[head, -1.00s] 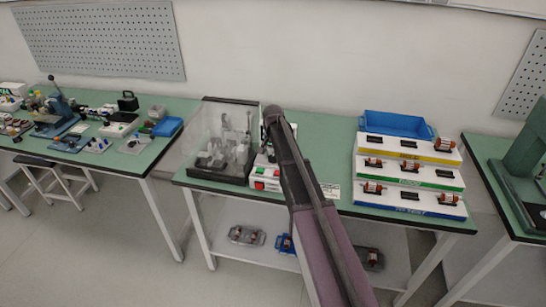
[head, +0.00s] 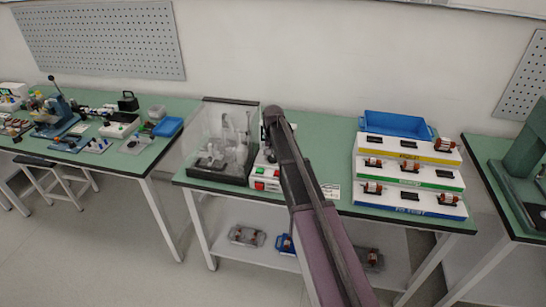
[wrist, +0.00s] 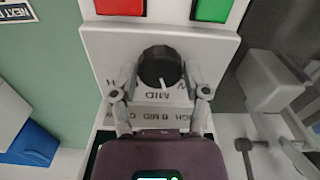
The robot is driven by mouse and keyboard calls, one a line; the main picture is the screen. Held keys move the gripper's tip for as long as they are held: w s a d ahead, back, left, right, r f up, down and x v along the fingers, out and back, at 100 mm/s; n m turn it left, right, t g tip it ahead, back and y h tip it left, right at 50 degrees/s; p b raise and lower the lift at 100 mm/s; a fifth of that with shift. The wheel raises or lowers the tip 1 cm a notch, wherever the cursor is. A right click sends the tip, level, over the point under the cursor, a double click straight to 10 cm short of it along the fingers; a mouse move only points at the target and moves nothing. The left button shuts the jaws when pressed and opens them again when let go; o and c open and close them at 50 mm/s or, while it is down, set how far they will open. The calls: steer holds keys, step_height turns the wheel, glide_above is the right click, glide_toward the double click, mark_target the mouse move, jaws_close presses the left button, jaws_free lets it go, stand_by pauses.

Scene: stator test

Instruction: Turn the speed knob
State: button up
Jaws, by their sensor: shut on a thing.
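The speed knob (wrist: 157,64) is round and black, on a light panel in the wrist view. Its white pointer mark faces down in the picture, just above the printed word MID and slightly to its right. Letters at both sides are partly hidden by the fingers. My gripper (wrist: 160,75) is shut on the knob, one grey finger at its left and one at its right. In the head view my arm covers the knob and the gripper. Part of the control box (head: 264,184) shows left of my arm.
Red (wrist: 119,6) and green (wrist: 213,8) buttons sit above the knob. A clear enclosure (head: 220,140) with machine parts stands left of the control box. Stepped racks (head: 408,175) and a blue tray (head: 397,124) stand at right. The bench is bare behind my arm.

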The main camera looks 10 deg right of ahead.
steer(key=n, duration=0.6)
steer(key=shift+s, duration=0.1)
steer(key=shift+n, duration=0.3)
steer(key=o, duration=1.2)
steer(key=shift+c, duration=0.2)
steer(key=shift+m, duration=0.4)
